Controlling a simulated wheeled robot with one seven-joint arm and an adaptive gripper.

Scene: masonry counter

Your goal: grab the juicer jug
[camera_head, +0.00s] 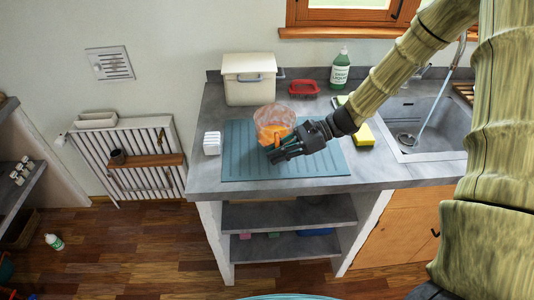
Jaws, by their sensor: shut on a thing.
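The juicer jug (270,117), clear and pinkish at the top with an orange part below, stands on the blue-grey ribbed mat (240,162) on the counter. My gripper (273,153) reaches in from the right, black, at the front of the jug. It is shut on the jug's orange part, which looks like its handle. The fingers hide part of the jug's lower front, so I cannot see the exact contact.
A cream bin (249,80), a red dish (303,87) and a green soap bottle (339,68) stand behind. A white ribbed block (212,143) is left of the mat. A yellow sponge (361,134) and the sink (437,128) are to the right.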

